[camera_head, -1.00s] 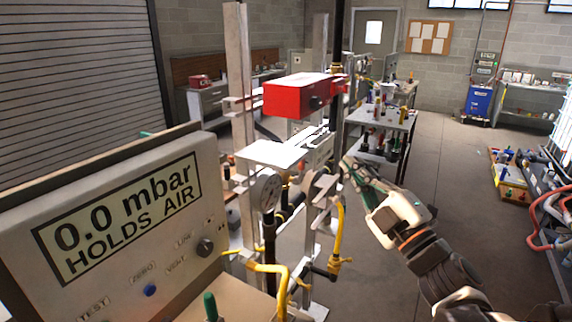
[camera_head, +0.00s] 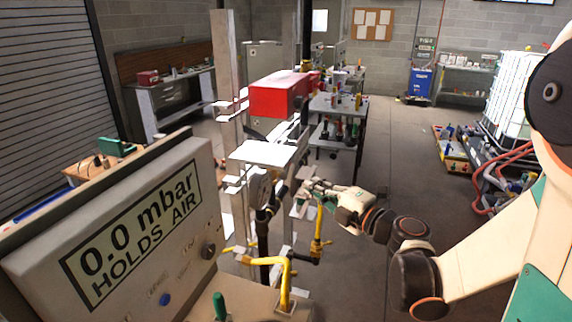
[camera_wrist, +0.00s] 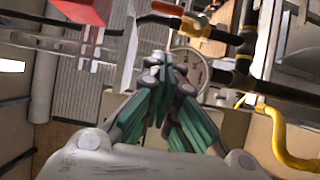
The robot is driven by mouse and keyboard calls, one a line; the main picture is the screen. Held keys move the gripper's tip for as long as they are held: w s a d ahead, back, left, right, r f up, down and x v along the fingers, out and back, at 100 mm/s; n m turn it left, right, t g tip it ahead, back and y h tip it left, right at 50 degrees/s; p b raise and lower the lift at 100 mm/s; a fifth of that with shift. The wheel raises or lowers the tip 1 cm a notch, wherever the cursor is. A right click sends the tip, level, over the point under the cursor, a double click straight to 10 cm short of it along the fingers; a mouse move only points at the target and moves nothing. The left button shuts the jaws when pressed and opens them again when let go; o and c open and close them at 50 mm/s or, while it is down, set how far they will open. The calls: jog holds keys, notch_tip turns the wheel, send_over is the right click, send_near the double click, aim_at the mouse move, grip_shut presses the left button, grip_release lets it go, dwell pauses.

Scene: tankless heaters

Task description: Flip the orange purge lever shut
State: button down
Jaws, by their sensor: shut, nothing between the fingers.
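My gripper (camera_head: 312,190) is shut and empty, just right of the pipe stand with the round gauge (camera_head: 260,188). In the wrist view its fingertips (camera_wrist: 158,64) meet in front of the gauge face (camera_wrist: 190,68). A small orange-red handle piece (camera_wrist: 167,9) shows at the top of the wrist view beside a black pipe, beyond the fingertips and apart from them. It may be the purge lever, but I cannot tell for sure or read its angle. In the head view I cannot make out the lever.
A tester panel (camera_head: 135,225) reading "0.0 mbar HOLDS AIR" stands at the front left. A yellow pipe (camera_head: 272,262) bends below the gauge, and another yellow pipe (camera_head: 318,228) stands below my gripper. A red box (camera_head: 280,97) is above. Open floor (camera_head: 400,150) lies to the right.

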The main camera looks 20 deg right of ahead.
aim_at(290, 164)
jog(key=x, duration=0.4)
jog(key=d+b+x, duration=0.1)
jog(key=x, duration=0.3)
jog(key=w+d+b+x, duration=0.1)
jog(key=x, duration=0.4)
jog(key=shift+d, duration=0.2)
jog(key=shift+w+d+r+p, duration=0.3)
jog(key=shift+w+r+p, duration=0.05)
jog(key=shift+w+p, duration=0.1)
dwell(0.6)
